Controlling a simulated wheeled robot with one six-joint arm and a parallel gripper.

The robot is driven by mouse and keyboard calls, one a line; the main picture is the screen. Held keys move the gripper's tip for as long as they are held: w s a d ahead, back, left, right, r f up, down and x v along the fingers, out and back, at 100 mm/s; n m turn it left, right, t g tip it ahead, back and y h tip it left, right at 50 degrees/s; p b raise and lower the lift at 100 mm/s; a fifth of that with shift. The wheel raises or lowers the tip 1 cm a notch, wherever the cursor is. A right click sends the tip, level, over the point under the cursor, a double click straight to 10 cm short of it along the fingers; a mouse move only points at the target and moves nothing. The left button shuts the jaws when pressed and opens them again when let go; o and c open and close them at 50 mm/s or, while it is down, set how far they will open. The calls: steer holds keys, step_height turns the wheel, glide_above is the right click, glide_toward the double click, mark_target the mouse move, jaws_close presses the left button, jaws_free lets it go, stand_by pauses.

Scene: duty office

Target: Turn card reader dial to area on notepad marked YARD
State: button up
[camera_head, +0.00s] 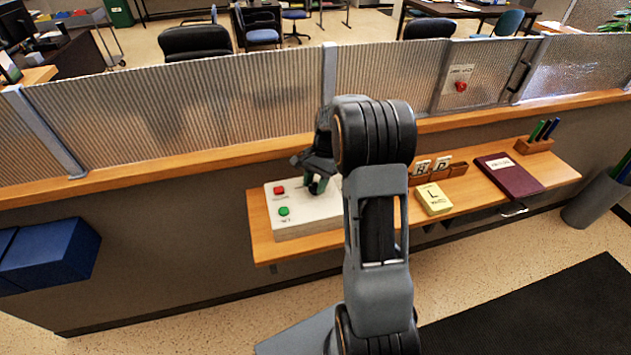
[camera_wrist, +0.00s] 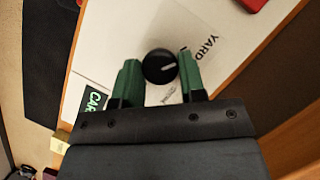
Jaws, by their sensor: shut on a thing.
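The card reader is a white box (camera_head: 300,228) on the wooden shelf, with a red button (camera_head: 279,190) and a green button (camera_head: 284,211). Its round black dial (camera_wrist: 157,60) has a white pointer line aimed right and slightly up in the wrist view. The word YARD (camera_wrist: 214,47) is printed to the upper right of the dial. My gripper (camera_wrist: 158,70) is shut on the dial, a green finger on each side; it also shows over the box in the head view (camera_head: 317,184). Other dial markings are partly hidden. The yellow notepad (camera_head: 434,199) shows a large L; its smaller text is unclear.
A glass partition (camera_head: 230,95) stands behind the shelf. To the right are a tag holder (camera_head: 457,170), a dark red book (camera_head: 507,177) and a pen block (camera_head: 534,146). A blue box (camera_head: 50,255) hangs at left.

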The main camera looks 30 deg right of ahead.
steer(key=shift+n, duration=0.5)
steer(key=o, duration=0.9)
steer(key=v, duration=1.3)
steer(key=shift+w+r+b, duration=0.3)
steer(key=shift+r+b, duration=0.1)
